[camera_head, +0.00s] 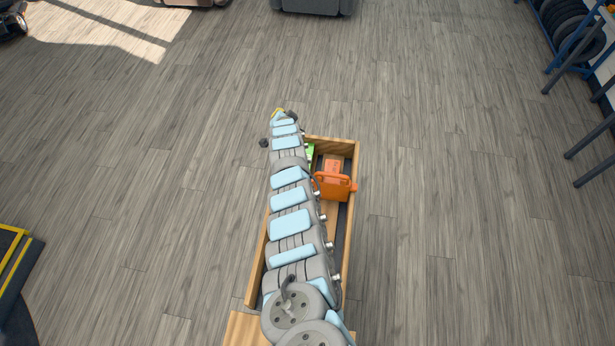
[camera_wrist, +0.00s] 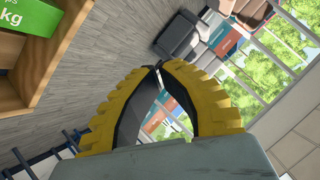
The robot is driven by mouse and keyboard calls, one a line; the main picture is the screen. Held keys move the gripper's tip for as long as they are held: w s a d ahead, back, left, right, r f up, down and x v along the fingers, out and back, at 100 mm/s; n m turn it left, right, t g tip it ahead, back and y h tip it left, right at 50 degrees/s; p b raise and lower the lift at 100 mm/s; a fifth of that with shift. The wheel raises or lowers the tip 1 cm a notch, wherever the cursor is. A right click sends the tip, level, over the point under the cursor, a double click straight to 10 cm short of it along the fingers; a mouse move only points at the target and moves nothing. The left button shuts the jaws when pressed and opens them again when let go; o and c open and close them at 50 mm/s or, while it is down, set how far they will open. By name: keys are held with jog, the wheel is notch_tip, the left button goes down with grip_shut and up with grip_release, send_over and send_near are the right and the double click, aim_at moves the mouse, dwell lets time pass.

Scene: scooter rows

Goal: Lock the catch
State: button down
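I cannot make out a catch in either view. My gripper has two yellow ribbed fingers with dark inner pads. In the wrist view their tips meet (camera_wrist: 158,67), with a gap between the curved fingers behind the tips and nothing visible held in it. In the head view my gripper shows only as a small yellow bit (camera_head: 279,111) at the far end of my arm, by the far left of a wooden crate, mostly hidden by the arm.
The wooden crate (camera_head: 356,150) holds an orange can (camera_head: 333,187), an orange box (camera_head: 333,165) and a green box (camera_head: 310,153); my arm covers its left side. A blue tyre rack (camera_head: 553,68) stands at the far right. Open floor (camera_head: 450,190) lies on both sides.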

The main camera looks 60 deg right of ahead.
jog(key=s+d+f+m+g+y+b, duration=0.1)
jog(key=s+f+m+g+y, duration=0.15)
jog(key=s, duration=0.35)
jog(key=s+d+f+m+g+y+b, duration=0.1)
jog(key=s+f+m+y+b, duration=0.2)
jog(key=s, duration=0.4)
jog(key=s+a+m+y, duration=0.1)
jog(key=a+m, duration=0.1)
jog(key=a, duration=0.1)
jog(key=s+a+m+y+b, duration=0.1)
jog(key=s+a+m+y, duration=0.1)
jog(key=a, duration=0.1)
jog(key=s+a+m+t+y, duration=0.1)
jog(key=a+m+y, duration=0.1)
jog(key=a+m, duration=0.1)
jog(key=shift+s+a+r+b, duration=0.3)
jog(key=shift+s+a+r, duration=0.05)
jog(key=shift+a+r, duration=0.05)
jog(key=shift+a+r+y, duration=0.2)
jog(key=shift+a+y, duration=0.05)
jog(key=shift+a, duration=0.05)
jog(key=shift+x, duration=0.9)
jog(key=shift+b+x, duration=0.35)
jog(key=shift+x, duration=3.75)
jog(key=shift+w, duration=0.15)
